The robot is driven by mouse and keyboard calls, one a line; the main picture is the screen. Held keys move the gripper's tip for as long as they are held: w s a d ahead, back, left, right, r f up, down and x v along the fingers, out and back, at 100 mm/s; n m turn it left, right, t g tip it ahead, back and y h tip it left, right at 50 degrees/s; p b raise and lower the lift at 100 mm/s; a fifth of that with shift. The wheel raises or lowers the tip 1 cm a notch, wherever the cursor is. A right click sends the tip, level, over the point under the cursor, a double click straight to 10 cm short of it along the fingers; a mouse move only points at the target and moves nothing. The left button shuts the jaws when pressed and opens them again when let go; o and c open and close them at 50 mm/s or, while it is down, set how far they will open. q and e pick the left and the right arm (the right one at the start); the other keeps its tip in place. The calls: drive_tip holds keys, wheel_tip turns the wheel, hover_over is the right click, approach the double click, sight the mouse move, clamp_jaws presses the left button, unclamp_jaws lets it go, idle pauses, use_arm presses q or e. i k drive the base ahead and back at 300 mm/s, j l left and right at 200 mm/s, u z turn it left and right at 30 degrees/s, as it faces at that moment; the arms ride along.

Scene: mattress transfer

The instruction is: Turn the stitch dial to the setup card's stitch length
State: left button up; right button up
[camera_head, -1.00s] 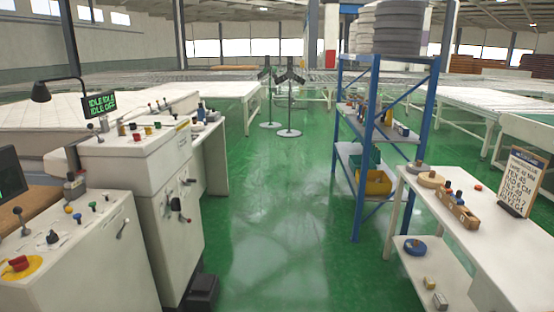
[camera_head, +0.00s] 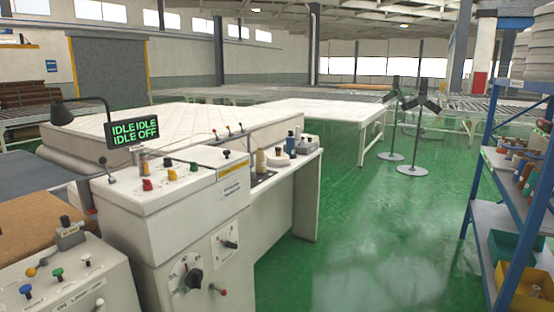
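A white machine cabinet (camera_head: 170,225) stands at the lower left. Its front face carries a round dial with a black knob (camera_head: 193,279) and tick marks around it. A smaller black knob (camera_head: 229,243) sits on a white plate above and to the right. The labels are too small to read, so I cannot tell which is the stitch dial or its setting. The setup card is out of view now. Neither of my grippers is in view.
A green-lit display (camera_head: 133,131) reads IDLE IDLE, IDLE OFF. Several coloured knobs (camera_head: 171,174) stand on the cabinet top. A second control console (camera_head: 75,285) is at the lower left. A blue shelf rack (camera_head: 487,180) stands right. Green floor (camera_head: 370,240) between them is clear.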

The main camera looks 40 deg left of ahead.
sight(167, 163)
drive_tip(key=i+u, duration=0.1)
drive_tip(key=i, duration=0.6)
drive_tip(key=i+l, duration=0.15)
drive_tip(key=i, duration=0.5)
drive_tip(key=i+l+u, duration=0.15)
drive_tip(key=i, duration=0.55)
